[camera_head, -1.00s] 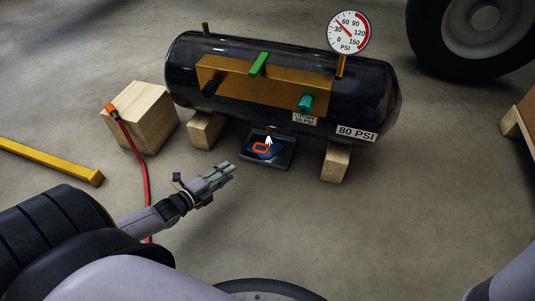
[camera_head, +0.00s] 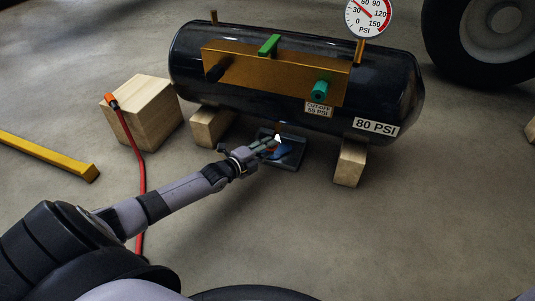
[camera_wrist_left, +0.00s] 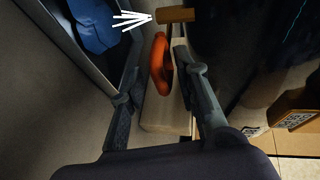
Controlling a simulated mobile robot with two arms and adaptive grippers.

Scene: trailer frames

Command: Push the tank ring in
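The black tank (camera_head: 300,90) lies on wooden blocks, with a brass fitting (camera_head: 279,126) under its belly. The orange ring (camera_wrist_left: 161,64) shows in the left wrist view just below the brass fitting (camera_wrist_left: 176,15). In the head view my left gripper hides the ring. My left gripper (camera_head: 270,145) is at the tank's underside, above the black tray (camera_head: 296,157). Its two fingers (camera_wrist_left: 158,66) are apart, with the ring between their tips in the picture; I cannot tell whether they touch it. White streaks (camera_wrist_left: 131,19) show beside the fitting. My right gripper is not in view.
Wooden support blocks (camera_head: 350,163) (camera_head: 211,126) stand either side of the tray, which holds a blue cloth (camera_wrist_left: 93,24). A red hose (camera_head: 140,170) with an orange end hangs over a wooden cube (camera_head: 152,108). A yellow bar (camera_head: 50,157) lies left.

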